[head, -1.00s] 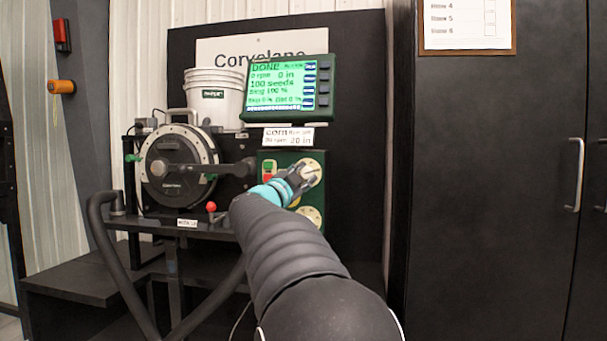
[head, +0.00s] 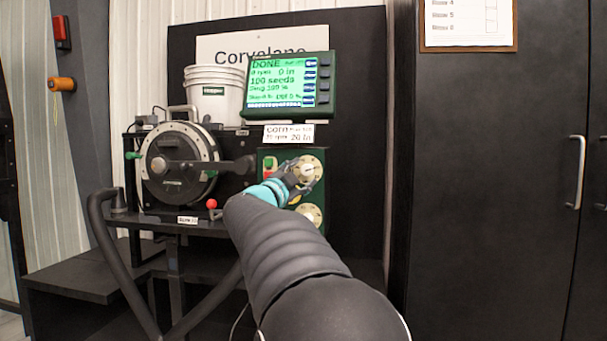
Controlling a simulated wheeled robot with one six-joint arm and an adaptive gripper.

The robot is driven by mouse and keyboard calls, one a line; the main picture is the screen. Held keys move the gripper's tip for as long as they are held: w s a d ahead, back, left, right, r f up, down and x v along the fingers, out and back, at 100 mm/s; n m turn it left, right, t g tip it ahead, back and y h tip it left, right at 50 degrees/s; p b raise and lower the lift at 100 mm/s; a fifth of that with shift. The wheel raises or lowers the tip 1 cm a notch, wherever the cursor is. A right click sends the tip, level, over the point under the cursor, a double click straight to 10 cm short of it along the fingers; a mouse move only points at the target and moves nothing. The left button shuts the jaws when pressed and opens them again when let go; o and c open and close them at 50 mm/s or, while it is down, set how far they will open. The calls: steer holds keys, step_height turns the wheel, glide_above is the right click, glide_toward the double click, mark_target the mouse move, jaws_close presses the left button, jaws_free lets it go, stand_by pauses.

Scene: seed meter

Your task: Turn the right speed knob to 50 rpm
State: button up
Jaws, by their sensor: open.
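The green control box (head: 265,155) carries a pale round dial with a knob (head: 308,169) at its upper right and a second pale dial (head: 311,212) below it. Which of these is the right speed knob I cannot tell from labels. My gripper (head: 302,178) is open beside the upper dial, at its lower left, with its fingers overlapping the dial's edge in view. Contact cannot be judged. The knob's pointer setting is too small to read. The green display (head: 287,85) reads DONE, 0 rpm, 0 in and 100 seeds.
A card (head: 288,134) marked corn hangs under the display. A round black seed meter (head: 178,168) with a crank and a white bucket (head: 213,97) stand to the left. A black cabinet (head: 490,190) stands right.

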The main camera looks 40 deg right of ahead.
steer(key=v, duration=1)
steer(key=shift+s+a, duration=0.1)
steer(key=shift+a, duration=0.05)
